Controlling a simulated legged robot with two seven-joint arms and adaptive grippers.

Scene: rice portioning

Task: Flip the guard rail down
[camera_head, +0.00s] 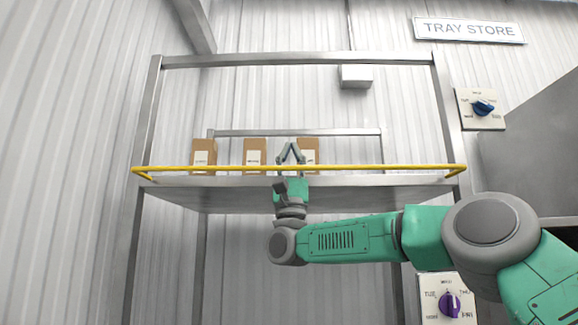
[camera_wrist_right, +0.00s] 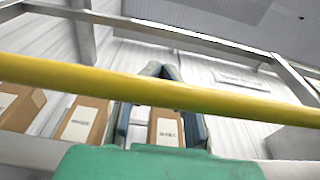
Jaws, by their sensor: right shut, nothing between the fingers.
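The yellow guard rail (camera_head: 230,168) runs across the front of the metal shelf, level with the lower part of the boxes. It also crosses the right wrist view (camera_wrist_right: 100,84) from left to right, in front of the fingers. My right gripper (camera_head: 290,148) points up at the middle of the rail, its fingertips above it and closed together with nothing between them. In the right wrist view the fingers (camera_wrist_right: 158,70) show behind the rail. Whether they touch it I cannot tell. My left gripper is in neither view.
Several brown boxes (camera_head: 254,152) stand on the shelf (camera_head: 400,181) behind the rail. A blue knob (camera_head: 483,107) and a purple knob (camera_head: 449,303) are at the right. A TRAY STORE sign (camera_head: 468,30) hangs on the wall. A grey cabinet (camera_head: 530,150) stands far right.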

